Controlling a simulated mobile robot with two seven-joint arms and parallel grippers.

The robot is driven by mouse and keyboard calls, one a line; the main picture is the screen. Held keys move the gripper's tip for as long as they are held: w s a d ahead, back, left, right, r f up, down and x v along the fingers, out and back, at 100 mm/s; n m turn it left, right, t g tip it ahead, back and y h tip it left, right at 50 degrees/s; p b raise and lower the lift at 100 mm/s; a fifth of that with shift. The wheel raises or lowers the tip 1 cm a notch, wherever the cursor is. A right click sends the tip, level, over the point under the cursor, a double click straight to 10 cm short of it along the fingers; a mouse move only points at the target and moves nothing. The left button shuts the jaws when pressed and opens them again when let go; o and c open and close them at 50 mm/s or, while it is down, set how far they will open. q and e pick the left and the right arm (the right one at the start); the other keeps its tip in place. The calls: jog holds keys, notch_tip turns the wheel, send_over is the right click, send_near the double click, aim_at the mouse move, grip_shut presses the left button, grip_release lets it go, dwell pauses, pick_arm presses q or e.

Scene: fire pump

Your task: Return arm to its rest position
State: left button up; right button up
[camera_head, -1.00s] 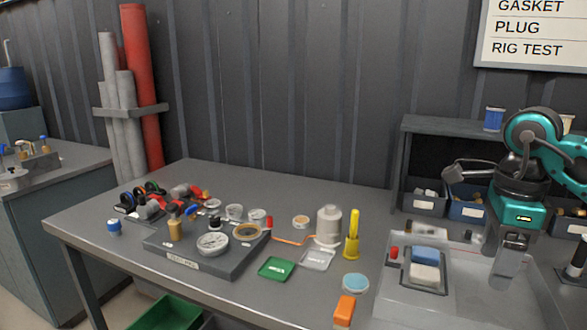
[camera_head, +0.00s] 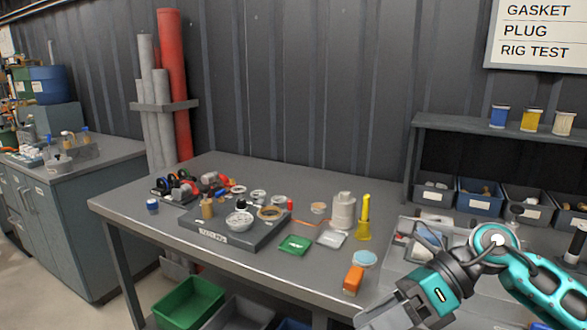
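My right arm (camera_head: 497,246) comes in from the right edge in teal and black. Its gripper end (camera_head: 392,315) is low in the lower right, in front of the table's front edge and cut by the bottom of the picture. The fingertips are not clear, so I cannot tell whether it is open or shut or holds anything. The arm covers much of the grey tray (camera_head: 398,250) on the right of the workbench (camera_head: 150,214). My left gripper is not in view.
A grey fixture plate (camera_head: 222,234) with a gauge and small parts stands mid-bench. A white spool (camera_head: 343,211), a yellow tool (camera_head: 364,220) and an orange block (camera_head: 353,280) stand near the arm. A shelf with bins (camera_head: 433,193) is behind. A green crate (camera_head: 190,301) sits below.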

jog(key=a+r+m+t+y, duration=0.2)
jog(key=a+m+t+y, duration=0.35)
jog(key=m+y, duration=0.35)
jog(key=w+d+f+m+t+h, duration=0.1)
jog(key=d+f+m+t+h, duration=0.3)
jog(key=f+m+t+h, duration=0.7)
jog(key=d+f+m+t+h, duration=0.2)
jog(key=d+f+m+h, duration=0.25)
jog(key=m, duration=1.35)
jog(key=s+d+f+m+g+h, duration=0.2)
jog(key=s+f+m+g, duration=0.4)
jog(key=s+f, duration=0.4)
notch_tip(320, 180, down, 4)
jog(key=shift+s+d+f+m+h, duration=0.1)
jog(key=shift+s+d+m+h, duration=0.2)
jog(key=shift+m+h, duration=0.25)
jog(key=shift+d, duration=0.15)
